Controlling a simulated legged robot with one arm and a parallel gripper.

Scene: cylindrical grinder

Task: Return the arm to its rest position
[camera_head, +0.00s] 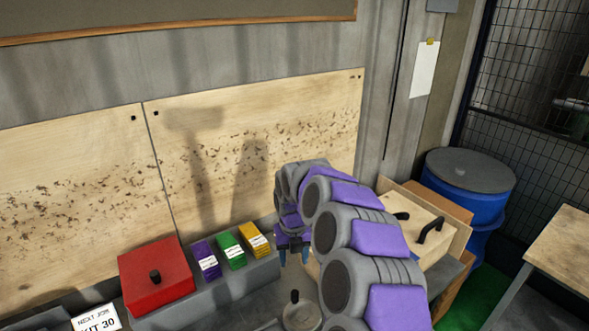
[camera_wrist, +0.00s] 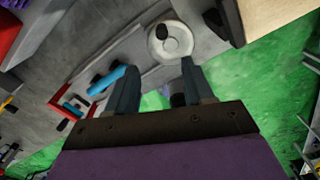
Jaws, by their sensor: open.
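My gripper (camera_head: 293,254) hangs from my purple and grey arm, in front of the wooden wall panels in the head view. Its two fingers point down, near the right end of a grey ledge. In the wrist view my gripper (camera_wrist: 155,88) shows two dark fingers set well apart, with nothing between them. A round pale lidded thing with a black knob (camera_wrist: 171,42) lies beyond the fingertips. It also shows in the head view (camera_head: 301,318), below my gripper and partly hidden by my arm.
A red box (camera_head: 156,278) and purple, green and yellow boxes (camera_head: 231,251) stand on the grey ledge (camera_head: 215,298). A wooden box with a black handle (camera_head: 425,245) is right of my arm. A blue barrel (camera_head: 470,190) stands behind it. A wooden-topped table (camera_head: 565,245) is at far right.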

